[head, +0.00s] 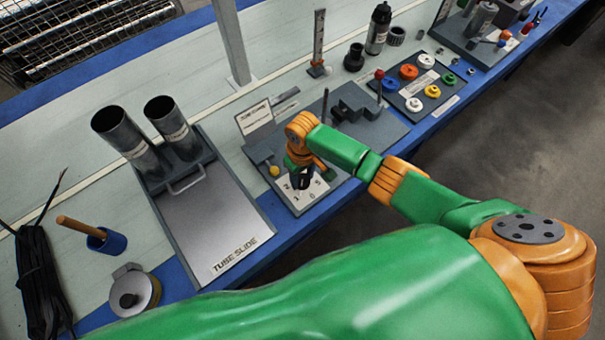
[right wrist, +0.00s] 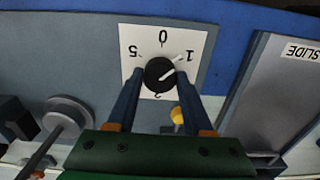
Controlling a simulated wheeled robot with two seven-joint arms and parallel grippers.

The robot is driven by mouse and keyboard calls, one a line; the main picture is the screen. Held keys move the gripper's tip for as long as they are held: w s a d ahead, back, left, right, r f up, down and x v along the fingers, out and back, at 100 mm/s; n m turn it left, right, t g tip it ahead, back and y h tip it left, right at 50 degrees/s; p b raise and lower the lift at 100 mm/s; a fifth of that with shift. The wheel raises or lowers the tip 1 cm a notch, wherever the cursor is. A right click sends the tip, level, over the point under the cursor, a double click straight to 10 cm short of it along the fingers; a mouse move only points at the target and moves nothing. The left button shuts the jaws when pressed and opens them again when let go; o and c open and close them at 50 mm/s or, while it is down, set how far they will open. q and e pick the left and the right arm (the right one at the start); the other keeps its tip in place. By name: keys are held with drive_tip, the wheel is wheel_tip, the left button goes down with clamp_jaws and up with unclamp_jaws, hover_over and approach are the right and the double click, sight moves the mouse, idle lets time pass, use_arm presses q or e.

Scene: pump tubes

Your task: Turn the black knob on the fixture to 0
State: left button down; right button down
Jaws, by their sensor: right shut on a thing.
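The black knob (right wrist: 158,73) sits on a white dial plate (right wrist: 143,36) marked 5, 0, 1 and 2, which appears upside down in the right wrist view. Its white pointer points up and right, towards the 1. The 0 is at the top of the plate. My right gripper (right wrist: 160,76) is shut on the knob, one finger on each side. In the head view, my right gripper (head: 302,178) reaches down over the fixture's dial plate (head: 312,193) and partly hides the knob. My left gripper is not in view.
A yellow knob (right wrist: 178,115) is close to the right finger. The tube slide (head: 215,230) with two dark tubes stands left of the fixture. A tray of coloured rings (head: 412,102) lies to the right. The blue table edge (head: 295,232) is just in front.

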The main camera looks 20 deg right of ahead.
sight(302, 179)
drive_tip(key=n+p, duration=0.1)
drive_tip(key=n, duration=0.3)
drive_tip(key=shift+n, duration=2.4)
drive_tip(key=shift+c, duration=1.5)
unclamp_jaws()
drive_tip(key=shift+r, duration=0.1)
wheel_tip(302, 179, up, 6)
drive_tip(key=p, duration=0.2)
drive_tip(key=shift+r+p, duration=0.15)
drive_tip(key=shift+p, duration=0.2)
drive_tip(key=shift+r, duration=0.35)
